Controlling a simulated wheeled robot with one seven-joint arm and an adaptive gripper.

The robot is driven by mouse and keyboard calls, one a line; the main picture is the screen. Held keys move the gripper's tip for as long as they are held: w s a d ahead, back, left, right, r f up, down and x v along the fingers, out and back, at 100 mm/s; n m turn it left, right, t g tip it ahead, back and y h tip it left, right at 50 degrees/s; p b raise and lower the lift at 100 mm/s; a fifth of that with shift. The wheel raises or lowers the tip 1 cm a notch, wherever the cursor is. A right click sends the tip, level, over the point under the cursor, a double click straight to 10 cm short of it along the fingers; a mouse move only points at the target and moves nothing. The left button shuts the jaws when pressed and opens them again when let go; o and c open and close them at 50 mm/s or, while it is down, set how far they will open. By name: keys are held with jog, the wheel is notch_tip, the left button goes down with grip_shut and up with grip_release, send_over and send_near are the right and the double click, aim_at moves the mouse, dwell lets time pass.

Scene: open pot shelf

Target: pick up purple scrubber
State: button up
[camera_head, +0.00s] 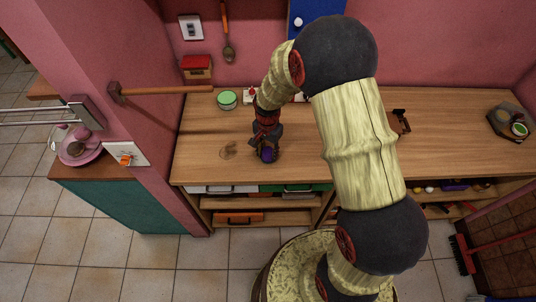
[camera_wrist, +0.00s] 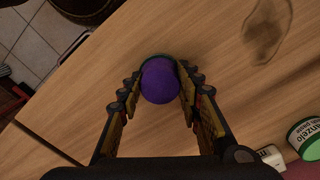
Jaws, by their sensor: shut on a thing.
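The purple scrubber (camera_wrist: 160,82) shows in the wrist view as a round purple thing with a dark rim behind it. My gripper (camera_wrist: 157,90) has one finger on each side of it and is shut on it. In the head view the scrubber (camera_head: 267,155) is a small purple patch at the end of my gripper (camera_head: 266,150), over the left part of the wooden counter (camera_head: 210,160). I cannot tell whether the scrubber touches the counter or is just above it.
A green-lidded tub (camera_head: 227,99) stands at the back left of the counter; it also shows in the wrist view (camera_wrist: 305,138). A white item (camera_wrist: 270,157) lies beside it. A dark tray (camera_head: 510,121) stands at the far right. The counter left of my gripper is clear.

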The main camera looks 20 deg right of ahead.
aim_at(268, 151)
jog(key=shift+s+f, duration=0.1)
jog(key=c, duration=0.5)
jog(key=shift+o, duration=0.2)
jog(key=shift+r, duration=0.45)
notch_tip(268, 151, up, 2)
jog(key=shift+r+p, duration=0.25)
jog(key=shift+p, duration=0.25)
jog(key=s+r+p, duration=0.2)
jog(key=s+r, duration=0.7)
jog(key=s, duration=0.5)
jog(key=shift+r, duration=0.35)
jog(key=shift+w, duration=0.1)
